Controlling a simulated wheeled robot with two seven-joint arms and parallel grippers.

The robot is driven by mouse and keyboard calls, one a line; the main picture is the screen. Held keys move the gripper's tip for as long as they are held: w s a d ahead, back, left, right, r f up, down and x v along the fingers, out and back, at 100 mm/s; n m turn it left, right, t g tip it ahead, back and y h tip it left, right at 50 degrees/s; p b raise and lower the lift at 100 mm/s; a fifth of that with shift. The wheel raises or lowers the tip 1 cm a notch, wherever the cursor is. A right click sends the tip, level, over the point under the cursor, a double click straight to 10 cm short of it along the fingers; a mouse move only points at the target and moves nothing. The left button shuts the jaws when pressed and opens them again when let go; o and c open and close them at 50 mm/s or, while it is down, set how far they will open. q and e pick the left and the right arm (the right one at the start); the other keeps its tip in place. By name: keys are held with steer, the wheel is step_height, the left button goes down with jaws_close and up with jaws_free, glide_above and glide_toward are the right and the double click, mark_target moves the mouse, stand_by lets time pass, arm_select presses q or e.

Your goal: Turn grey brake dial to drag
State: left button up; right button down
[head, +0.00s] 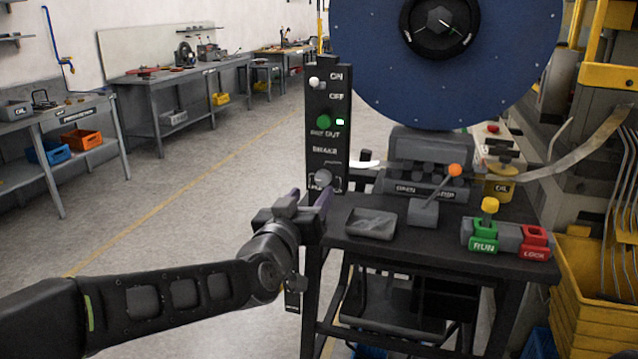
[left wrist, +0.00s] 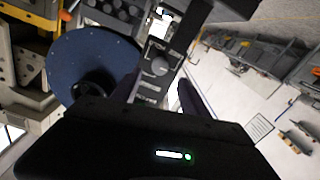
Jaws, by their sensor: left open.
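The grey brake dial (head: 323,178) is low on the upright black control panel (head: 343,105), under the word BRAKE. Markings around it are partly covered, and I cannot read its setting. My left gripper (head: 312,200) is at the front of the panel, just below and close to the dial. In the left wrist view the round grey dial (left wrist: 159,67) shows ahead, between the lines of the two open fingers (left wrist: 157,93). The gripper is open with nothing between its fingers. I cannot tell whether a finger touches the dial. My right gripper is not in view.
The panel also bears a white toggle (head: 315,82) and a green button (head: 323,122). To the right, the dark bench (head: 440,238) holds a grey tray (head: 371,223), an orange-knobbed lever (head: 454,171) and a RUN/LOCK box (head: 506,240). A big blue reel (head: 375,65) stands above. Floor at left is clear.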

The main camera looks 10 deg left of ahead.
mark_target(321, 180)
arm_select(q)
steer(key=w+p, duration=0.1)
steer(key=w, duration=0.5)
steer(key=shift+w+d, duration=0.2)
jaws_close()
stand_by(0.4)
